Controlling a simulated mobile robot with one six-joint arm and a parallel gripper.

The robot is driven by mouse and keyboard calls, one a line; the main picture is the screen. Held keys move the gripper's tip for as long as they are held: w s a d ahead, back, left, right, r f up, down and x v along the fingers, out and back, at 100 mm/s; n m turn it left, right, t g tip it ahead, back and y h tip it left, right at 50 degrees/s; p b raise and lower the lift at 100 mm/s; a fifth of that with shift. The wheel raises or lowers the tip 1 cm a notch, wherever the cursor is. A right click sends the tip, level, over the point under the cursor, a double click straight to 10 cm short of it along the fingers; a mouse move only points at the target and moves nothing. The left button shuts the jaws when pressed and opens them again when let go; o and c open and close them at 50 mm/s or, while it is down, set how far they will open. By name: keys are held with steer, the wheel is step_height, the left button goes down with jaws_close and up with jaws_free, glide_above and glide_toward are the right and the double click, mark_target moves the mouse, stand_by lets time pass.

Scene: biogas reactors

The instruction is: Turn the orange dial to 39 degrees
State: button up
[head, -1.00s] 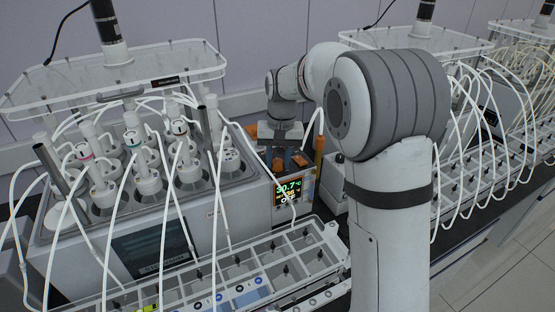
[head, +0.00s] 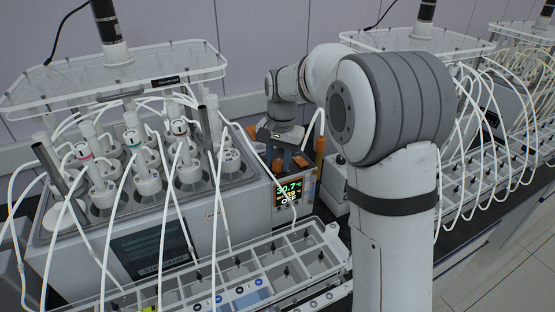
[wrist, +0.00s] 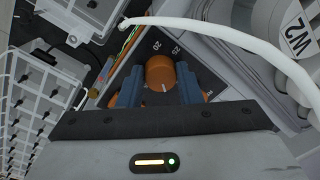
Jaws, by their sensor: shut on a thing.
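The orange dial (wrist: 161,74) sits between the two blue-grey fingers of my gripper (wrist: 160,88) in the wrist view, and they are shut on it. A light mark shows on the dial's front edge. Numbers are printed on the dark panel around it. In the head view my gripper (head: 289,158) points down onto the top of the control unit at the bath's right end. The unit's display (head: 289,192) shows 30.7 °C in green, with a smaller yellow line that looks like 39 below.
A white tube (wrist: 225,38) arches across the panel close to the dial. The bath (head: 150,225) with several tubed bottles stands left of my gripper. An orange upright cylinder (head: 320,152) stands just right of it. A compartmented rack (head: 312,259) lies in front.

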mark_target(280, 163)
steer(key=o, duration=1)
steer(key=shift+c, duration=0.2)
steer(key=r+b, duration=0.1)
steer(key=r, duration=0.6)
steer(key=shift+d+r, duration=0.2)
steer(key=shift+s+r, duration=0.1)
steer(key=shift+r, duration=0.15)
steer(key=shift+s, duration=0.1)
steer(key=s+d+f+n+t, duration=0.1)
steer(key=s+d+f, duration=0.1)
steer(key=s, duration=0.7)
steer(key=s+d+f+n+t, duration=0.1)
steer(key=s+d+f+n, duration=0.1)
steer(key=s+d, duration=0.3)
steer(key=s+d+f+n+t, duration=0.1)
steer(key=s+d, duration=0.3)
steer(key=s, duration=1)
steer(key=shift+f+n+h, duration=0.3)
steer(key=shift+f+n, duration=0.1)
steer(key=shift+f, duration=0.3)
